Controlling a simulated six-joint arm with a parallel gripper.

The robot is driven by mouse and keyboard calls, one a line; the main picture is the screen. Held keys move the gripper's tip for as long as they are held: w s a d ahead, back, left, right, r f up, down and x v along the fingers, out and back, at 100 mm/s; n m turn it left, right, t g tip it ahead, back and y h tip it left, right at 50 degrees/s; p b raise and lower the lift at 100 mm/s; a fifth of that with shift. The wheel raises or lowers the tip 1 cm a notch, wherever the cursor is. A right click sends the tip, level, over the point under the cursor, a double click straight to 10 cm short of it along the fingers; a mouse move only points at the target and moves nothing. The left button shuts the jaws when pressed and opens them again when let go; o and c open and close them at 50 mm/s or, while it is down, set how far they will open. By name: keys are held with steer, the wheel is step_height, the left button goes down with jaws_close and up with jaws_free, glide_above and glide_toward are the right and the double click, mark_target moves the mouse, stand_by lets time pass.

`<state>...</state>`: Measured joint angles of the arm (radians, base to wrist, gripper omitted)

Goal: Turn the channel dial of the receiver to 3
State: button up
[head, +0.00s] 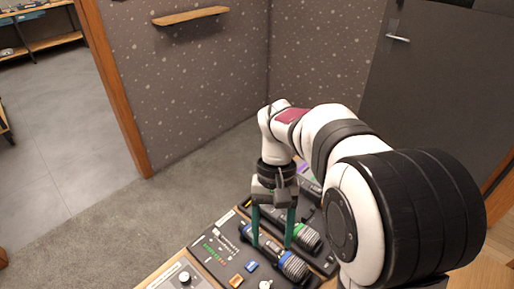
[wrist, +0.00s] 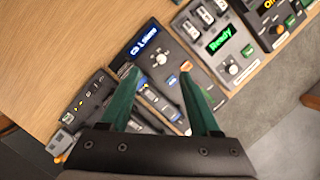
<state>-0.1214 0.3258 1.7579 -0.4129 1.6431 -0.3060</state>
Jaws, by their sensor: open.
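The receiver is a dark panel (wrist: 178,50) with a lit blue display (wrist: 143,46); its text seems to begin with "Ch 1", but the rest is too small to read. A pale round dial (wrist: 160,59) sits just below the display. In the head view the dial (head: 265,285) is at the bottom edge. My gripper (wrist: 160,73) has two green fingers, apart and empty, with the dial beyond the gap between their tips in the wrist view. In the head view my gripper (head: 271,244) points down over the panel. I cannot tell the dial's pointer position.
Blue-ringed (head: 290,264) and green-ringed (head: 308,238) microphones lie in the panel near my fingers. Blue (head: 251,266) and orange (head: 236,279) tabs sit beside them. Another unit shows a green "Ready" display (wrist: 220,40). Bare wooden tabletop (wrist: 60,45) lies to the left in the wrist view.

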steer(key=n, duration=0.1)
glide_toward(264, 285)
steer(key=shift+g, duration=0.3)
steer(key=x, duration=0.8)
steer(key=shift+f, duration=0.4)
jaws_close()
